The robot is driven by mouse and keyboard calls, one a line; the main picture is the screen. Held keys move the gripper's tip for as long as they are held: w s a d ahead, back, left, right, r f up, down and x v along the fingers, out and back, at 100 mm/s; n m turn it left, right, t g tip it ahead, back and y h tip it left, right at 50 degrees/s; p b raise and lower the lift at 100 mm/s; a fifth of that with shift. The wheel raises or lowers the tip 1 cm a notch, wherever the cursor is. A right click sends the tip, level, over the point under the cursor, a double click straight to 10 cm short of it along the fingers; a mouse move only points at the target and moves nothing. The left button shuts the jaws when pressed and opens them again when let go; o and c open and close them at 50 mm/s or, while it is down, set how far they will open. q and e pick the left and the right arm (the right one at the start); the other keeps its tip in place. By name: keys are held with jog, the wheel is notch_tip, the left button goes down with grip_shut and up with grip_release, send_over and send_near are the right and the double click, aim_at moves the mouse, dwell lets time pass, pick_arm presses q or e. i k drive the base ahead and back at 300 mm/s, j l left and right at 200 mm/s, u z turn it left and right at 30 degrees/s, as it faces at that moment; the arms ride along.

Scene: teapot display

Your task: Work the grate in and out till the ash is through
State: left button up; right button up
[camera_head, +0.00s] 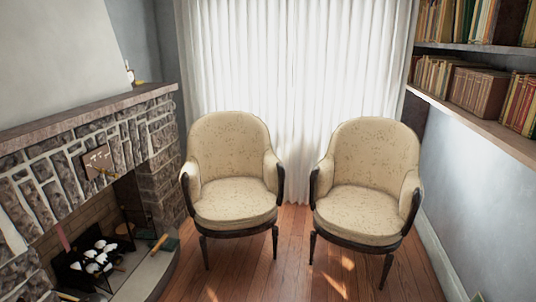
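The fireplace (75,190) of grey stone stands at the left. Low in its opening is a black grate (72,272) with several black-and-white lumps (98,258) on it. Its lower part is cut off or too dark to make out. I cannot tell any ash apart from the lumps, nor whether the grate is pushed in or drawn out. Neither of my grippers can be made out in this view.
A pale hearth slab (140,277) runs before the opening, with a green and orange object (160,243) at its far end. Two cream armchairs (234,203) (365,209) stand by the curtain (290,70). Bookshelves (480,120) line the right wall. Wooden floor (285,275) lies open in front.

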aim_at(99, 243)
jog(key=i+l+u, duration=0.15)
jog(key=i, duration=0.3)
jog(key=i+l+u, duration=0.15)
jog(key=i, duration=0.35)
jog(key=i+l+u, duration=0.15)
jog(key=i, duration=0.3)
jog(key=i+l+u, duration=0.15)
jog(key=i, duration=0.3)
jog(key=i+j+u, duration=0.15)
jog(key=u, duration=0.25)
jog(key=i+u, duration=0.7)
jog(key=u, duration=0.15)
jog(key=i+u, duration=0.25)
jog(key=u, duration=0.2)
jog(key=i+j+u, duration=0.1)
jog(key=i, duration=0.2)
jog(key=i+j+u, duration=0.1)
jog(key=i, duration=0.25)
